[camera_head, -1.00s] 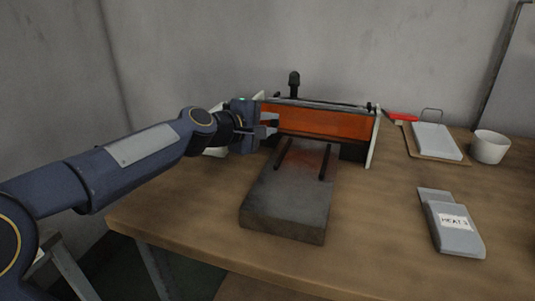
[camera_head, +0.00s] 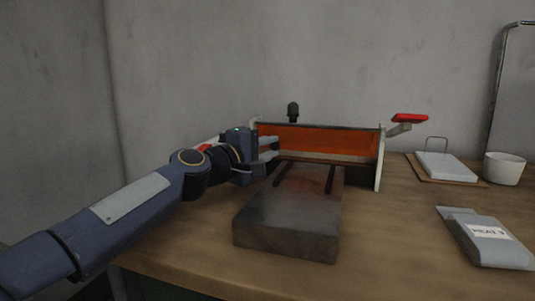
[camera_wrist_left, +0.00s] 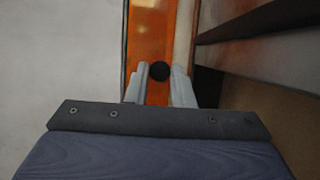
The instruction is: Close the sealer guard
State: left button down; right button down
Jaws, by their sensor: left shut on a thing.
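The sealer guard (camera_head: 330,142) is a see-through orange panel with a pale lower edge, standing across the front of the sealer (camera_head: 379,165) between its pale side plates. My left gripper (camera_head: 273,149) is at the guard's left end in the head view. In the left wrist view, its two grey fingers (camera_wrist_left: 160,82) are shut on a round black knob (camera_wrist_left: 159,71) in front of the orange panel (camera_wrist_left: 150,30). The knob is hidden by the fingers in the head view. My right gripper is not in view.
A dark slab (camera_head: 290,220) with two black rails lies before the sealer. A red handle (camera_head: 409,118) sticks out at the right. Further right are a white pad (camera_head: 446,167), a white cup (camera_head: 503,169) and a grey labelled pouch (camera_head: 485,238). Bare table lies between slab and pouch.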

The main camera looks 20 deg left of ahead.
pick_arm(q)
jog(key=c, duration=1.3)
grip_release()
jog(key=shift+w, duration=0.15)
jog(key=shift+o, duration=0.2)
jog(key=v, duration=0.8)
jog(key=shift+d, duration=0.1)
